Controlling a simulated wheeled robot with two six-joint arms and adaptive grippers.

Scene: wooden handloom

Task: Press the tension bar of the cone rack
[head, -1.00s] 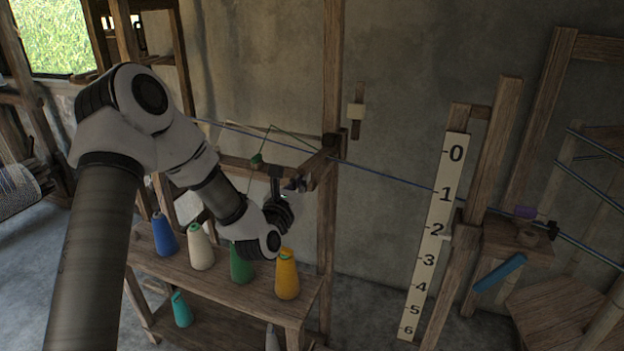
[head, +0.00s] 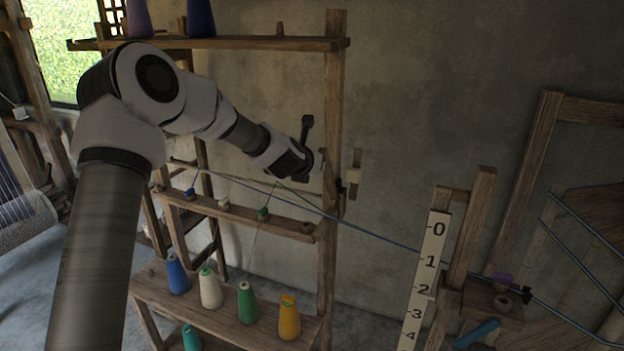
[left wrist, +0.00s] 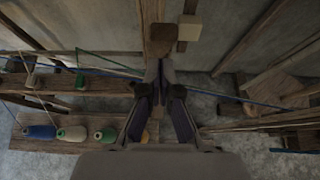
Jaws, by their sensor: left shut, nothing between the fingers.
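The cone rack has a wooden upright (head: 333,110), a middle rail (head: 240,212) with small thread guides, and a lower shelf (head: 212,312) with blue, cream, green and orange cones. A thin pale bar (head: 205,168) runs above the middle rail; I cannot tell for sure if it is the tension bar. My left gripper (head: 316,165) is shut and empty, just left of the upright and above the rail. In the left wrist view, the shut fingers (left wrist: 160,80) point towards the upright (left wrist: 157,35). Contact cannot be told. My right gripper is not in view.
A pale block (head: 355,176) on a slat is right of the upright. A blue thread (head: 385,238) runs past a numbered scale (head: 425,285) to a wooden stand at right. A top shelf (head: 285,44) holds purple cones.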

